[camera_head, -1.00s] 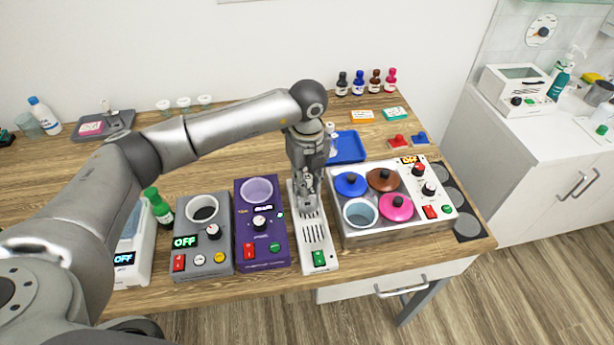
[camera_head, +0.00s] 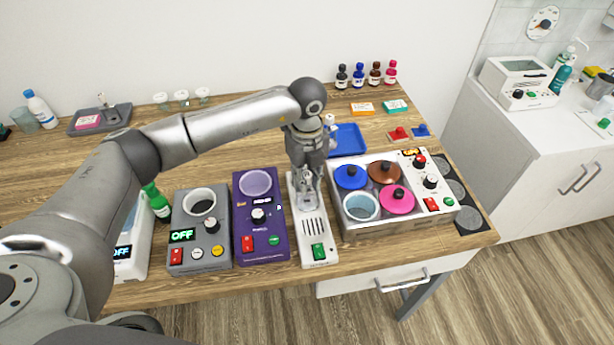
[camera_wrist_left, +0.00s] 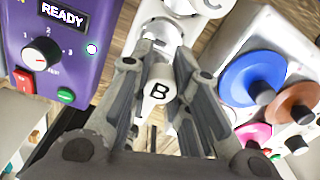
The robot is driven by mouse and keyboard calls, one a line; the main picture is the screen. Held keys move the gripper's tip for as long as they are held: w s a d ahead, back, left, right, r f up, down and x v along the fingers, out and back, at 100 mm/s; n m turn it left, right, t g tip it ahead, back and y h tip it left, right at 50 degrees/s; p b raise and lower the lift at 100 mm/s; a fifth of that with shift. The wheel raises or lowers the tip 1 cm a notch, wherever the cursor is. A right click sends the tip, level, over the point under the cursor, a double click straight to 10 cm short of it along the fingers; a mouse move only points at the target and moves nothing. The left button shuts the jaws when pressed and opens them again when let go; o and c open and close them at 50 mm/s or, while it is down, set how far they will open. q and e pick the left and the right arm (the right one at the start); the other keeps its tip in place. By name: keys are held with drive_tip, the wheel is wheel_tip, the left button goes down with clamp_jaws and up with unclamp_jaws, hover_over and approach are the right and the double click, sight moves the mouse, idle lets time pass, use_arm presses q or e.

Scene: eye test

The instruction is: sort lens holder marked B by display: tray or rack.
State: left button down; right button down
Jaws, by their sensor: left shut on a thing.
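The lens holder marked B (camera_wrist_left: 157,95) is a small white piece with a black B, held between the fingers in the left wrist view. My left gripper (camera_head: 306,192) is shut on it, over the far part of a white slotted unit (camera_head: 314,232); its fingers also show in the left wrist view (camera_wrist_left: 160,82). The purple unit (camera_head: 261,222) left of it has a display (camera_wrist_left: 64,14) reading READY. A blue tray (camera_head: 348,137) lies behind the gripper, partly hidden by the arm. I cannot tell whether B touches the white unit. My right gripper is out of view.
A white piece marked C (camera_wrist_left: 208,5) is close behind B. A metal bath with coloured lids (camera_head: 400,225) stands close on the right. A grey unit (camera_head: 199,253) showing OFF and a green bottle (camera_head: 158,204) stand to the left. Open wood lies behind the units.

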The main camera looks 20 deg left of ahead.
use_arm(q)
drive_tip(key=shift+f, duration=0.25)
drive_tip(key=c, duration=1.3)
unclamp_jaws()
drive_tip(key=shift+o, duration=0.6)
drive_tip(key=shift+o, duration=1.1)
drive_tip(key=shift+r, duration=0.1)
drive_tip(key=shift+r, duration=0.4)
drive_tip(key=shift+r+p, duration=1.55)
drive_tip(key=shift+r, duration=1.05)
